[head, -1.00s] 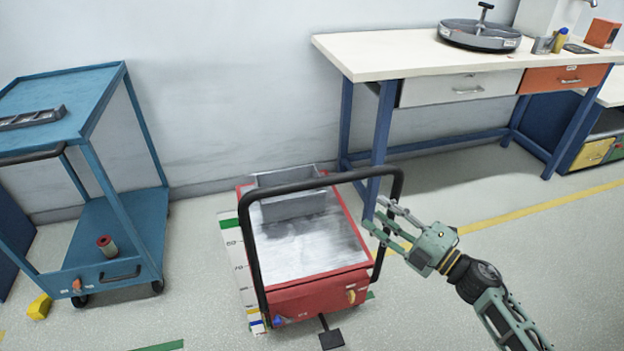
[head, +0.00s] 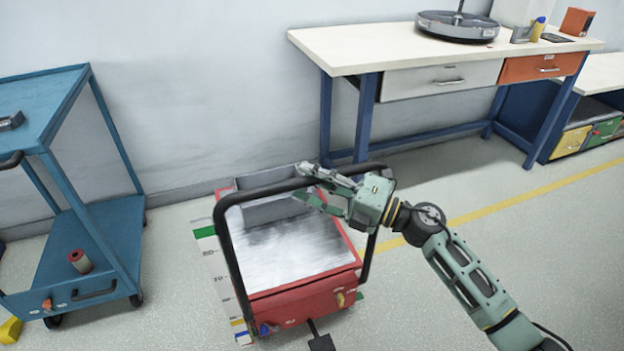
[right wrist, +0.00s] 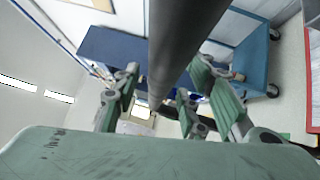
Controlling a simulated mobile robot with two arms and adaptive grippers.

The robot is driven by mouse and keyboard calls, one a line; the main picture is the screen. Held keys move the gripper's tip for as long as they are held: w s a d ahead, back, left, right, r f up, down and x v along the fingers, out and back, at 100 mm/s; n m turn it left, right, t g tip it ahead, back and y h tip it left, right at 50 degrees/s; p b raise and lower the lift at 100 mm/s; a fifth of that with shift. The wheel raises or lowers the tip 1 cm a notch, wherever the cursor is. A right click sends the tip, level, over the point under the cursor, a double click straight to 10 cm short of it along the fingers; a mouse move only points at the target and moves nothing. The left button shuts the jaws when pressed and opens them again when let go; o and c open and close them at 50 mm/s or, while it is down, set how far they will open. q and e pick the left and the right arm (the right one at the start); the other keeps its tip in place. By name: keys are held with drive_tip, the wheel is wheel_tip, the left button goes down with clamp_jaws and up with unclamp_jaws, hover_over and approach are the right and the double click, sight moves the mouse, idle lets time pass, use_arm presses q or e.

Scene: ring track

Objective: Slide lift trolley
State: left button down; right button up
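The red lift trolley (head: 300,300) stands on the floor with a grey metal top (head: 280,255) and a grey box-shaped part at its far end. Its black tube handle (head: 231,262) arches over the top. My right gripper (head: 318,183) is at the right part of the handle's top bar, fingers pointing left. In the right wrist view the black bar (right wrist: 178,50) runs between the spread fingers (right wrist: 165,100); the fingers look open, and I cannot tell whether they touch it. My left gripper is not in view.
A marked floor scale (head: 215,262) lies along the trolley's left side. A blue cart (head: 95,235) stands left, a white-topped workbench (head: 370,55) behind right. A black pedal (head: 321,343) sticks out at the trolley's front. Floor to the right is clear, with a yellow line (head: 500,205).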

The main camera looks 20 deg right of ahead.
drive_tip(key=shift+c, duration=0.3)
clamp_jaws()
idle(0.3)
